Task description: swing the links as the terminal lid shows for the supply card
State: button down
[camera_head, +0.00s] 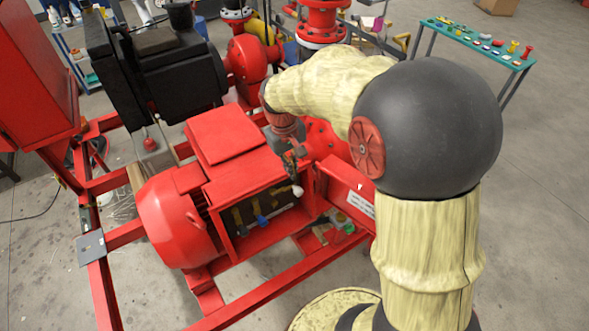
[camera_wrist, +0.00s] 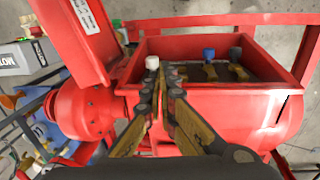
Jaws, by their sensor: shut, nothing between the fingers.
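The red motor's open terminal box (camera_head: 262,240) holds brass-coloured links in a dark interior; it also shows in the wrist view (camera_wrist: 270,92). In the wrist view a white knob (camera_wrist: 152,63) stands at the left and a blue knob (camera_wrist: 208,55) farther right, with brass links (camera_wrist: 240,72) beside them. The terminal lid (camera_head: 340,183) hangs open on the right in the head view, with a pale label (camera_wrist: 85,14) too small to read. My gripper (camera_wrist: 161,74) is shut and empty over the box, its tips close to the white knob. Contact cannot be told.
Red frame rails (camera_head: 265,302) surround the motor (camera_head: 175,225). A black unit (camera_head: 170,72) and red pipework (camera_head: 322,22) stand behind. A green table (camera_head: 470,38) with several coloured parts is at the far right. Open floor lies on the right.

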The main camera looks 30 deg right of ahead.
aim_at(297, 191)
jog(key=shift+w+d+r, duration=0.5)
jog(key=shift+w+r, duration=0.25)
jog(key=shift+w, duration=0.05)
jog(key=shift+f, duration=0.15)
jog(key=f, duration=0.4)
jog(key=d+f+p, duration=0.1)
jog(key=f, duration=0.8)
jog(key=shift+w+d+f+p, duration=0.2)
jog(key=shift+d+f+p, duration=0.1)
jog(key=shift+d+p, duration=0.1)
